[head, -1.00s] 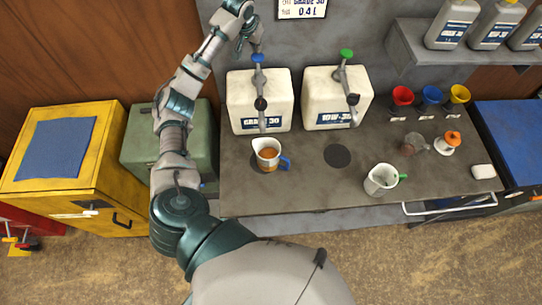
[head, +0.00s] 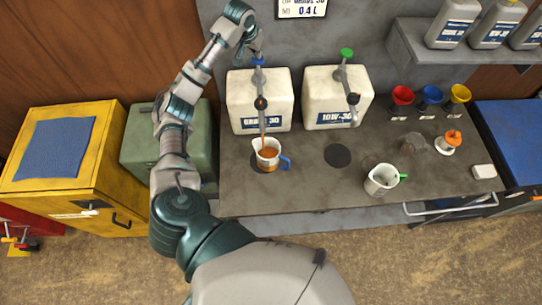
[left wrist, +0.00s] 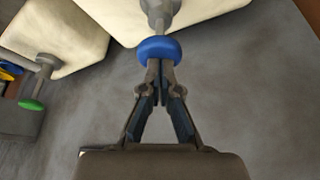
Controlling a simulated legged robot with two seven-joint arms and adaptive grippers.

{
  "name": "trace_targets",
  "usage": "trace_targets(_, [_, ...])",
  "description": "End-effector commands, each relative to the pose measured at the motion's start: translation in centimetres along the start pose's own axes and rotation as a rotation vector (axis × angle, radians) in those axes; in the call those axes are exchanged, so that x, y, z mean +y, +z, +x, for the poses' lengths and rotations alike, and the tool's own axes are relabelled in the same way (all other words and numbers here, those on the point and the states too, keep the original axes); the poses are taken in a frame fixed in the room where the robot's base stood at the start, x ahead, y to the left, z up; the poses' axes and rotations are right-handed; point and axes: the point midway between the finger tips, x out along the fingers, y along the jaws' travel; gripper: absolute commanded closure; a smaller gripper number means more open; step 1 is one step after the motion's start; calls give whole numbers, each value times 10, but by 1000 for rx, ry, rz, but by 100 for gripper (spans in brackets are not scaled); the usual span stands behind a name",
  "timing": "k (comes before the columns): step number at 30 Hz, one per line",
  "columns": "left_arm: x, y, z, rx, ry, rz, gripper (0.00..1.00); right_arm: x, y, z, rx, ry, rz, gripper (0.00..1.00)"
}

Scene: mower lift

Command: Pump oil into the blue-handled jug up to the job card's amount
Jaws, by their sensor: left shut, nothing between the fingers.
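The blue-handled jug (head: 267,156) stands under the spout of the left white container (head: 259,88), labelled as grade 30. It holds some amber oil, and a thin brown stream (head: 264,134) runs from the spout into it. The level against any marks is too small to read. The container's blue pump knob (head: 258,60) also shows in the left wrist view (left wrist: 160,48). My left gripper (left wrist: 160,68) is shut and empty, its fingertips against the knob's top. The job card (head: 302,6) is partly cut off and reads 0.4 L. My right gripper is not in view.
A second container (head: 336,90), labelled 10W-30, has a green knob (head: 346,54). A green box (head: 142,140) is left of the bench.

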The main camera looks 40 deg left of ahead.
Motion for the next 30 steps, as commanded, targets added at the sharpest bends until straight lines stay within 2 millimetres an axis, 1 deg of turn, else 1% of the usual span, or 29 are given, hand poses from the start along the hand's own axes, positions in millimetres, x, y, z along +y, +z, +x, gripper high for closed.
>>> trace_targets(30, [0, 14, 33, -4, 0, 1, 100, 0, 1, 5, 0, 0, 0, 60])
